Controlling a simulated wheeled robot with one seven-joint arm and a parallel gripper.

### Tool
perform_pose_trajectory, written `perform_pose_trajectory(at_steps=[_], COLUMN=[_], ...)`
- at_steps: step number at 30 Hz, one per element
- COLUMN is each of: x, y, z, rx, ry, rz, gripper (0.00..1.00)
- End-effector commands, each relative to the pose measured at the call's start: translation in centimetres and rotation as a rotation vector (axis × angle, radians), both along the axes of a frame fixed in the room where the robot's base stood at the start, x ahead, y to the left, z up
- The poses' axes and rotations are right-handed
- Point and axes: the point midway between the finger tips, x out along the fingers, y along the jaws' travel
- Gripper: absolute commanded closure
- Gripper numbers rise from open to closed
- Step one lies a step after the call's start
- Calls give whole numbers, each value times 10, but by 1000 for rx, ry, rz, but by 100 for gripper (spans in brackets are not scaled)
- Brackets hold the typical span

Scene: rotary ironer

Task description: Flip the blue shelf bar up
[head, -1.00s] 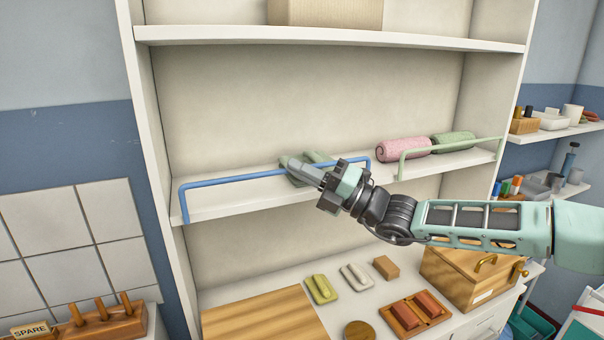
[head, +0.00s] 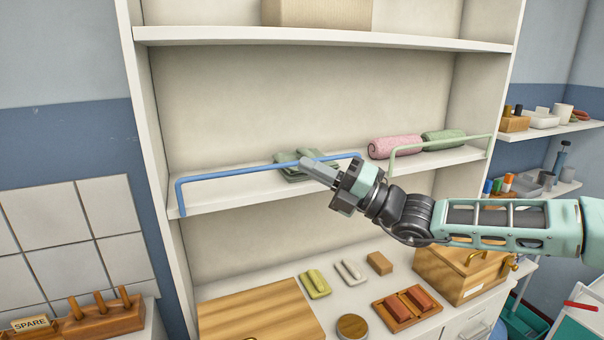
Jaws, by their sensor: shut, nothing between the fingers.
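The blue shelf bar (head: 228,172) runs along the front of the left half of the middle shelf (head: 225,194). It stands raised above the shelf board, with its left end bent down at the shelf's front edge. My gripper (head: 308,165) is shut and empty. Its fingertips overlap the bar right of its middle; I cannot tell whether they touch it. The fingers hide a short part of the bar. Folded green cloths (head: 291,172) lie on the shelf behind the bar and fingertips, partly hidden.
A pale green bar (head: 440,144) fronts the shelf's right half, with a pink roll (head: 394,147) and a green roll (head: 443,137) behind it. Below are a wooden board (head: 255,320), a red-brick tray (head: 408,305) and a wooden box (head: 458,272).

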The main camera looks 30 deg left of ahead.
Motion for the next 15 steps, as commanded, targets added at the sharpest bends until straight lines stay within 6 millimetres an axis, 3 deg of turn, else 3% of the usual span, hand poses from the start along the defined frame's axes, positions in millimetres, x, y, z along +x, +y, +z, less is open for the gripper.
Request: perform_pose_trajectory(at_steps=[9,15], x=[5,6], y=[-53,-71], z=[4,9], rx=[0,1], ry=[-3,-2], rz=[-1,0], gripper=[100,100])
